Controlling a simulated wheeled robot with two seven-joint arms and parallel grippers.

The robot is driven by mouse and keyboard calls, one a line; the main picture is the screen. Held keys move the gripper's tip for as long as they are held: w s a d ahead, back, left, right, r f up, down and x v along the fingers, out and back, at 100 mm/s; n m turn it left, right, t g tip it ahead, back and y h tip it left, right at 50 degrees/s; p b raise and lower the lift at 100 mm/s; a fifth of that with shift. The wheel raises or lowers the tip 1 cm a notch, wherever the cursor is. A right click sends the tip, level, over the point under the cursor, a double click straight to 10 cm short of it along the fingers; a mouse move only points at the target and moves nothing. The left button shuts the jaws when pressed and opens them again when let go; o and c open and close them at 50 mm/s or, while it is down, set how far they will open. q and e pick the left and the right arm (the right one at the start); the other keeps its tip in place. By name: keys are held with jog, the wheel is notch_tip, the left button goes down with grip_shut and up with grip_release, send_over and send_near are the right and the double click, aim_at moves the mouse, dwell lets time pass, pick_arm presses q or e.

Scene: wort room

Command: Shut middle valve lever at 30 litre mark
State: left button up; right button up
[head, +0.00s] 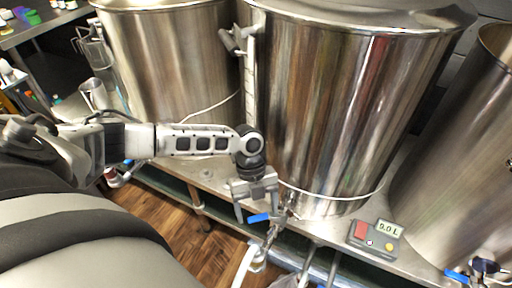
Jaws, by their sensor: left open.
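The middle tank (345,110) is a large steel vessel with a valve (276,230) low on its front. The valve's blue lever (258,218) points left, roughly across the outlet pipe. A pale hose (243,268) hangs from the outlet. My left gripper (259,213) is open, pointing down, with its fingers around or just above the lever; I cannot tell whether they touch it. A grey meter (375,239) on the stand right of the valve has a display that seems to read 9.0 L, its first digit hard to read. My right gripper is not in view.
Another steel tank (175,60) stands to the left and one (465,160) to the right. The right tank has a blue lever (457,275) at the lower right edge. A steel ledge carries the tanks above a wooden floor (185,225). A side table (40,28) holds small items.

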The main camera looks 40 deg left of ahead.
pick_arm(q)
jog(key=shift+r, duration=0.5)
jog(key=s+d+r+p, duration=0.1)
jog(key=s+d+r, duration=0.7)
jog(key=s+r, duration=0.3)
jog(key=shift+s+r, duration=0.25)
jog(key=shift+r, duration=0.2)
